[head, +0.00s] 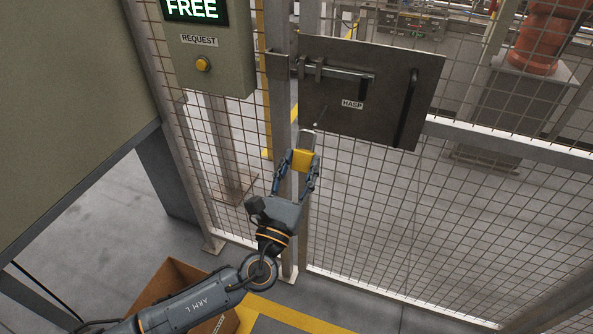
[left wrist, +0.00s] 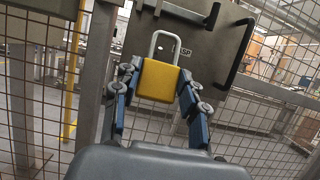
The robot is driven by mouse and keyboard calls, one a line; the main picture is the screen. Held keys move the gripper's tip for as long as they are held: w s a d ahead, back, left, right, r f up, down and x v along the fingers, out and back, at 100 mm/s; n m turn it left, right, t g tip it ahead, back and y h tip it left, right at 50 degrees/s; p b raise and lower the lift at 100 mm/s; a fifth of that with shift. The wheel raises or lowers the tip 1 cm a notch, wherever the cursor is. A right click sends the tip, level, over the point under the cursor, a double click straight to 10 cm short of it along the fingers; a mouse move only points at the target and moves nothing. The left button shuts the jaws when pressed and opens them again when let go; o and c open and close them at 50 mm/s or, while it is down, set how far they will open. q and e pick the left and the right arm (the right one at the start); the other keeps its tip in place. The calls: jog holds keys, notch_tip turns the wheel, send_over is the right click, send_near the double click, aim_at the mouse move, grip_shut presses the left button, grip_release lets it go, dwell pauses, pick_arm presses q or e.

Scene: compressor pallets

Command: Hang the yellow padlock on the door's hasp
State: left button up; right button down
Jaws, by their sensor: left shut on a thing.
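The yellow padlock (head: 303,160) is between the fingers of my left gripper (head: 298,165), which is shut on its body. In the left wrist view the padlock (left wrist: 158,80) sits upright with its grey shackle pointing up. The door's dark plate (head: 370,90) carries a sliding bolt, a black handle (head: 406,107) and a label reading HASP (head: 352,104). In the head view the padlock appears just below the plate's lower left edge. The gap in depth between shackle and plate is hard to judge. My right gripper does not show.
A grey control box with a FREE display and a yellow REQUEST button (head: 203,64) stands left of the door post (head: 281,110). Wire mesh fence surrounds the door. A brown open box (head: 172,275) is on the floor at lower left. An orange machine (head: 545,40) stands behind the fence.

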pick_arm(q)
jog(key=w+d+f+b, duration=0.1)
jog(key=w+d+b, duration=0.1)
jog(key=w, duration=0.5)
jog(key=shift+d+f+b, duration=0.15)
jog(key=shift+b, duration=0.55)
dwell(0.6)
jog(key=o, duration=1.4)
